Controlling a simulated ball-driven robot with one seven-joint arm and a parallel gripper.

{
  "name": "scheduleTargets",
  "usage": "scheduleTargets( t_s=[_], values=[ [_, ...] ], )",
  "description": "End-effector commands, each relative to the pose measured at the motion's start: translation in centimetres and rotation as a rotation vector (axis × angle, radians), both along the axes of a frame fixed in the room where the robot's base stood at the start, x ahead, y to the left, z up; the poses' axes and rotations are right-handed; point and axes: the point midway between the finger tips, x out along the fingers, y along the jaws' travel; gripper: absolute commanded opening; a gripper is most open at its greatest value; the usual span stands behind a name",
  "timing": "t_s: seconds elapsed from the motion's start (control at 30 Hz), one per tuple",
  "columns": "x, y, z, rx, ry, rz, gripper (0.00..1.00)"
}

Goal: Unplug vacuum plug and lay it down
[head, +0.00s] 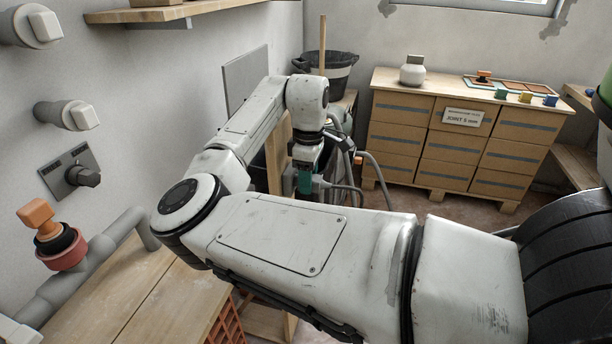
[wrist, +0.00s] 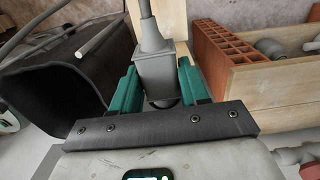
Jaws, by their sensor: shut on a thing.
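The grey plug (wrist: 157,75) is between the teal fingers of my gripper (wrist: 158,88) in the wrist view, with its cable running away toward the top of the picture. My gripper is shut on the plug's boxy body. In the head view my gripper (head: 304,182) points down beyond my forearm, with the grey plug (head: 319,185) at its fingers and grey cable trailing right. A rounded part shows below the plug body. Whether the plug is seated in a socket cannot be told, as my arm and fingers hide that area.
A dark container (wrist: 70,85) is close left of my gripper in the wrist view. A wooden crate (wrist: 275,90) with a red hollow brick (wrist: 225,55) is close on the right. A cardboard-box counter (head: 420,135) stands at the back. A wooden bench (head: 110,290) is at lower left.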

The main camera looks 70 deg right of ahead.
Motion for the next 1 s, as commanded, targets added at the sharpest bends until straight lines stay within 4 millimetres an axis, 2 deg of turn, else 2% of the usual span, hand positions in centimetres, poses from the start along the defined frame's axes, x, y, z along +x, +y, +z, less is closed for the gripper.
scheduleTargets(
  t_s=[0.7, 1.0],
  values=[
    [-2.1, -0.2, 0.1, 0.001, 0.002, -0.002, 0.08],
    [-2.3, -0.2, 0.0, 0.000, 0.001, -0.001, 0.08]
  ],
)
